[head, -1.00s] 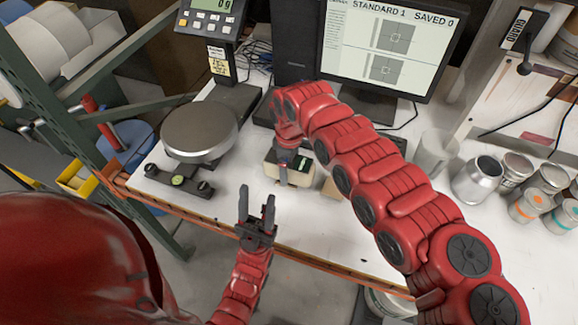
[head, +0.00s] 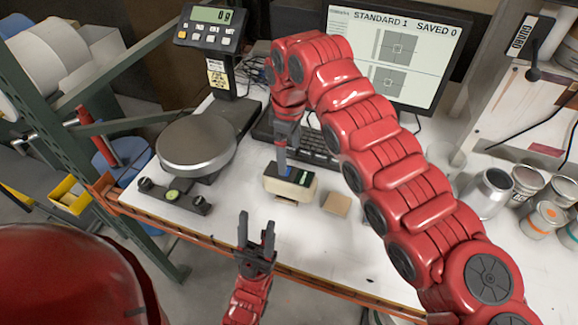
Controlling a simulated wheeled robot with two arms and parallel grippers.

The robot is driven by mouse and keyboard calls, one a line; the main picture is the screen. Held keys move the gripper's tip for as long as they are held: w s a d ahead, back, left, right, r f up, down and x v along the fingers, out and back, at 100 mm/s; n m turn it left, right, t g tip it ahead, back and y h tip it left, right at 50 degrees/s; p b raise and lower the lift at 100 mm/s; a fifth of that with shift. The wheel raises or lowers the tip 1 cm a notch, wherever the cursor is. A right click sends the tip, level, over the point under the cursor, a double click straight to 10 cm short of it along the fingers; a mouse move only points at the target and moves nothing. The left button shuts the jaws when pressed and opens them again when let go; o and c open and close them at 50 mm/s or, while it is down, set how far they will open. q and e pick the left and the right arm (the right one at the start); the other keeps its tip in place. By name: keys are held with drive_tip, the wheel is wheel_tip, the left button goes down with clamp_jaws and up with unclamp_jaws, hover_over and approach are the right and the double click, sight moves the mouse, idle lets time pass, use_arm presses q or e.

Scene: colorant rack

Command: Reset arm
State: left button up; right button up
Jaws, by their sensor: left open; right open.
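My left gripper (head: 257,230) points up in front of the table's front edge. Its two fingers are apart with nothing between them. My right arm comes in from the right and arches over the table. My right gripper (head: 281,161) hangs fingers down just behind and above a small beige and dark device (head: 289,182) on the white table (head: 350,236). I see the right fingers nearly edge-on, so the gap between them hardly shows. I cannot tell whether they touch the device. The device rests on the table, and nothing appears lifted.
A scale with a round plate (head: 196,145) stands left of the device. A small tan square (head: 336,204) lies right of it. A keyboard (head: 318,150) and monitor (head: 395,50) are behind. Several cans (head: 488,192) stand at the right. The table's front right is clear.

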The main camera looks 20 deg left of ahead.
drive_tip(key=shift+r, duration=0.25)
